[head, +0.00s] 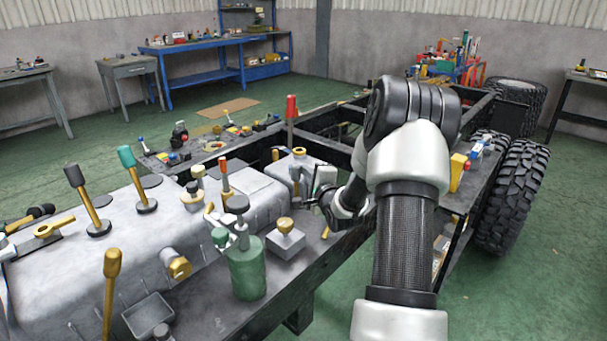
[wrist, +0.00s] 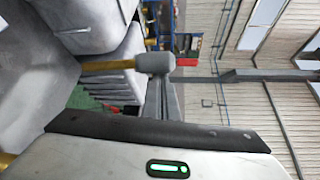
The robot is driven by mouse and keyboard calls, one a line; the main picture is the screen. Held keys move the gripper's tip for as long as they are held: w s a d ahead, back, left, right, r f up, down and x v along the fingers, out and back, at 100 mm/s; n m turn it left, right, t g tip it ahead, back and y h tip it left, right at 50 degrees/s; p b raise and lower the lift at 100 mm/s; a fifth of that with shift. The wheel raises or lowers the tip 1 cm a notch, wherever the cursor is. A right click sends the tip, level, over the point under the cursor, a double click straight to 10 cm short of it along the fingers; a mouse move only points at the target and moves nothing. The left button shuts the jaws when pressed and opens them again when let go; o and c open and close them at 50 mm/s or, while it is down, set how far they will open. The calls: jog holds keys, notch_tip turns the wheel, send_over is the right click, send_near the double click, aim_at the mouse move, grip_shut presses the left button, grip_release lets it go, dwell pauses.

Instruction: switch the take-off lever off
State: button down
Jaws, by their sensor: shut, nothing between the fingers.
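A red-handled lever (head: 291,112) stands behind a small grey unit with a yellow cap (head: 299,153). I cannot tell which is the take-off lever. My gripper (head: 312,203) is shut and empty, low beside that small unit, partly hidden by my arm. In the wrist view a lever with a grey knob (wrist: 155,64) on a yellow shaft lies just beyond my gripper's housing; the fingertips are not clear there.
A green pump canister (head: 247,268) and a grey block with a gold knob (head: 285,238) stand left of my gripper. The dark chassis frame (head: 335,125) runs behind. Large tyres (head: 515,190) stand right. Green floor is open at lower right.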

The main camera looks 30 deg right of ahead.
aim_at(296, 175)
jog(key=shift+s+a+f+b, duration=0.1)
jog(key=shift+s+a, duration=0.15)
jog(key=shift+a, duration=0.35)
jog(key=shift+s+a+f+b, duration=0.1)
jog(key=shift+s+a, duration=0.1)
jog(key=shift+a, duration=0.45)
jog(key=shift+s+a+b, duration=0.1)
jog(key=shift+s+a, duration=0.15)
jog(key=shift+a, duration=0.6)
